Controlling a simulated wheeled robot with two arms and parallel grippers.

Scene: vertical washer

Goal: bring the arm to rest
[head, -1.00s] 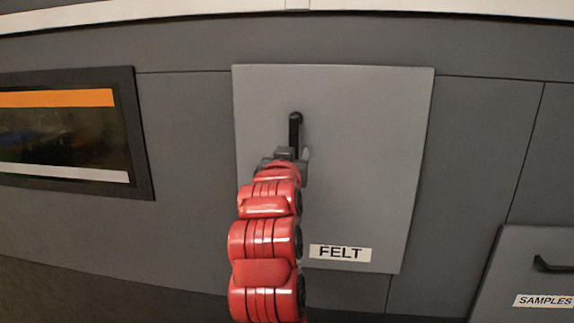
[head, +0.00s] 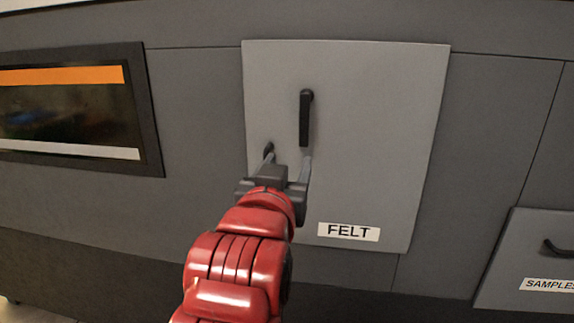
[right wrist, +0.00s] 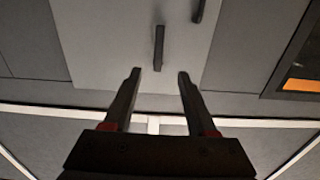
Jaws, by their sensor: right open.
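My right gripper (head: 287,157) is in front of the light grey panel (head: 400,120) labelled FELT, below and slightly left of its black upright handle (head: 306,118). Its two fingers are spread apart with nothing between them. In the right wrist view the gripper (right wrist: 159,74) is open and empty. A dark bar that looks like the handle (right wrist: 159,47) shows past the fingertips on the panel (right wrist: 95,40). A second dark shape shows at the top edge there; I cannot tell what it is. My left arm is not in view.
A framed dark window (head: 70,108) with an orange strip is at the left. The SAMPLES drawer front (head: 530,255), with a dark handle (head: 560,247), is at the lower right. The dark grey machine front (head: 500,130) fills the space between.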

